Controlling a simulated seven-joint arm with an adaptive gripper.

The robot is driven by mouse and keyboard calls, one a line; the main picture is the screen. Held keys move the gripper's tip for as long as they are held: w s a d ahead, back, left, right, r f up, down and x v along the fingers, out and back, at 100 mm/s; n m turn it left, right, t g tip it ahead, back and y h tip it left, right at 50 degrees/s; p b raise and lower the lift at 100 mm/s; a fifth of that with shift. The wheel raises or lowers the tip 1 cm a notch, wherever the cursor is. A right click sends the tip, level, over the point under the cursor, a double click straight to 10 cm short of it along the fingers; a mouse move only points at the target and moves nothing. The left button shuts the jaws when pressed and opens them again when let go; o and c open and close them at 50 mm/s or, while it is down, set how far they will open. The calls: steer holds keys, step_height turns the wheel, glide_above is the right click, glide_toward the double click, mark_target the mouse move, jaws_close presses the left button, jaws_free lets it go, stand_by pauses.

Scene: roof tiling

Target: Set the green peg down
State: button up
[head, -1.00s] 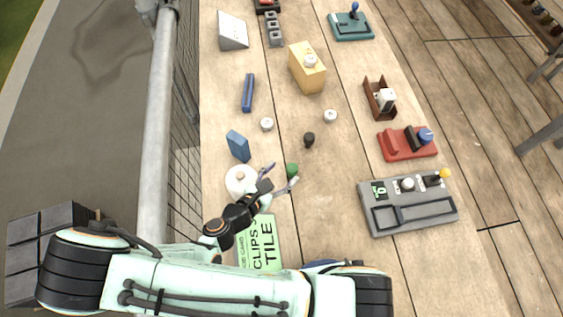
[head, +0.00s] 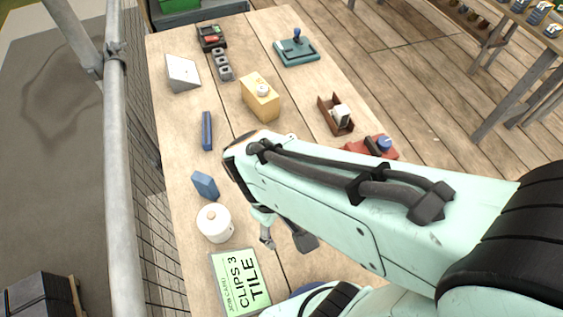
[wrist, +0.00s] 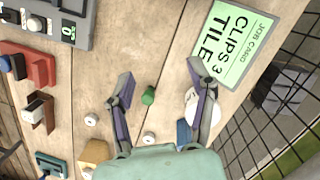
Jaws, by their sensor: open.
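The green peg (wrist: 148,96) rests on the wooden table in the wrist view, small and rounded. It lies between the spread fingers of my gripper (wrist: 164,86), nearer the left finger, with clear gaps on both sides. My gripper is open and holds nothing. In the head view my arm hides the peg, and only part of my gripper (head: 286,238) shows below the arm.
A white round pot (head: 214,223), a blue block (head: 205,185) and the green job card (head: 240,283) lie along the left side. A grey tray device (wrist: 47,22) and a red fixture (wrist: 40,66) stand left in the wrist view. A mesh fence (head: 143,190) borders the table.

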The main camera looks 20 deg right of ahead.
steer(key=s+r+m+t+y, duration=0.1)
steer(key=s+r+m+y, duration=0.1)
steer(key=s+r+m, duration=0.2)
step_height(320, 180, up, 2)
steer(key=shift+d+r+m, duration=0.15)
steer(key=shift+d+m, duration=0.2)
steer(key=shift+m, duration=0.25)
